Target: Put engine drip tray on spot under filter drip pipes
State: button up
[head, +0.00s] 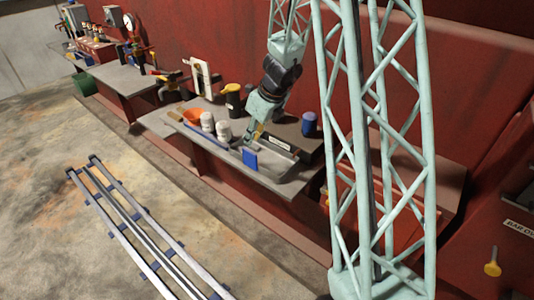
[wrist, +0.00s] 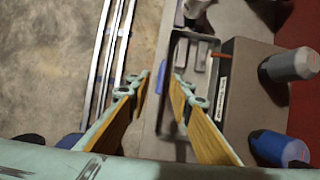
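A grey rectangular tray (head: 285,168), which looks like the engine drip tray, lies on the bench ledge in the head view. A blue tab or plate (head: 250,158) stands at its near left side. An orange-brown pipe (wrist: 221,55) reaches over the tray from a labelled grey block (wrist: 245,85). My gripper (wrist: 161,77) is open and empty, above the tray's left edge. In the head view my gripper (head: 255,135) hangs close above the blue piece.
Two white cans (head: 215,126), an orange bowl (head: 192,117) and a black container with yellow lid (head: 233,97) stand left of the tray. A blue can (head: 309,124) stands behind right. Metal rails (head: 135,220) lie on the floor in front. The ledge (head: 160,124) has little free room.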

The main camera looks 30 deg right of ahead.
jog(key=s+a+r+n+y, duration=0.1)
jog(key=s+a+r+n, duration=0.7)
jog(key=r, duration=0.3)
jog(key=s+a+r+n, duration=0.6)
jog(key=a+r+n, duration=0.1)
jog(key=a+r, duration=0.45)
jog(key=s+a+r+n, duration=0.2)
jog(key=s+r+n, duration=0.15)
jog(key=s, duration=0.35)
jog(key=s+a+r+n, duration=0.2)
jog(key=s+r+n, duration=0.1)
jog(key=s+n, duration=0.25)
jog(key=s+d+r+n+h, duration=0.1)
jog(key=s+n, duration=0.3)
jog(key=s, duration=0.5)
jog(key=s+d+r+n+h, duration=0.1)
jog(key=s+n, duration=0.3)
jog(key=s, duration=0.5)
jog(key=shift+r, duration=0.3)
jog(key=shift+d, duration=0.1)
